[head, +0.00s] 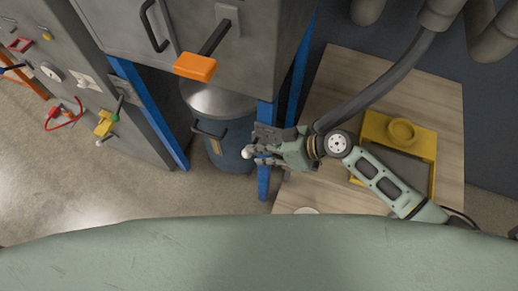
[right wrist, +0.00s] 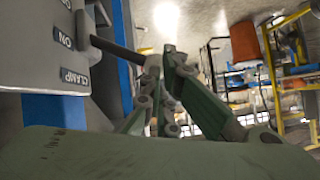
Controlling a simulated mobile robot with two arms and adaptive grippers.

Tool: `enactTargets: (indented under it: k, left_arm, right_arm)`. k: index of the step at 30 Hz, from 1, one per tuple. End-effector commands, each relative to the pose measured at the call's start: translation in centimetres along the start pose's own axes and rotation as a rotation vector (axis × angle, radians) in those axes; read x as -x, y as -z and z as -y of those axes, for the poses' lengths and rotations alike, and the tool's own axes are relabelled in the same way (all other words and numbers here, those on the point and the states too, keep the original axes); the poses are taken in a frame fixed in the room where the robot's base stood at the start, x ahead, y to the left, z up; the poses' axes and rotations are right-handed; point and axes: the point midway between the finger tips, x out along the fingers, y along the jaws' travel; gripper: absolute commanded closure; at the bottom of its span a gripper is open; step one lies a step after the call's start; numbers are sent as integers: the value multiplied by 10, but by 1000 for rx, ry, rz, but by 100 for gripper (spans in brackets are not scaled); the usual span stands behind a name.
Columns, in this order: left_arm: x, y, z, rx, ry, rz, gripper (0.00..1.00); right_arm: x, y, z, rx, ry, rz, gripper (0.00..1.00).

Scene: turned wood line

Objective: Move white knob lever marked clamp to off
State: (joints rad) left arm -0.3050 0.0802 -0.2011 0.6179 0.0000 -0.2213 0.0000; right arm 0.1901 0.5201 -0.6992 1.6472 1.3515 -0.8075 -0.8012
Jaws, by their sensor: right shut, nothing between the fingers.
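The white knob (head: 247,152) shows in the head view as a small pale ball at the tips of my right gripper (head: 262,155). In the right wrist view, a dark lever rod (right wrist: 118,52) sticks out from a grey panel (right wrist: 52,62) marked "CLAMP" and "ON". My left gripper is not in view.
An orange-handled lever (head: 195,66) juts from the cabinet above a lidded blue-grey drum (head: 222,125). A blue post (head: 264,180) stands by my right gripper. A wooden table (head: 345,75) with a yellow fixture (head: 425,142) is at the right. Open floor lies at the lower left.

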Motion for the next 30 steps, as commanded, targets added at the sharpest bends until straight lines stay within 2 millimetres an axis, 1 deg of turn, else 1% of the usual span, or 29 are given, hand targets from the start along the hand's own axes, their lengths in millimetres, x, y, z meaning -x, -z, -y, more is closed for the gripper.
enactTargets:
  k: [7,14,30]
  left_arm:
    - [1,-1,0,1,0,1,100]
    - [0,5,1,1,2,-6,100]
    - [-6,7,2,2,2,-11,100]
  right_arm:
    - [-4,-1,0,0,0,1,100]
    - [-4,-1,0,2,-1,1,100]
    - [-10,-10,5,76,-52,1,100]
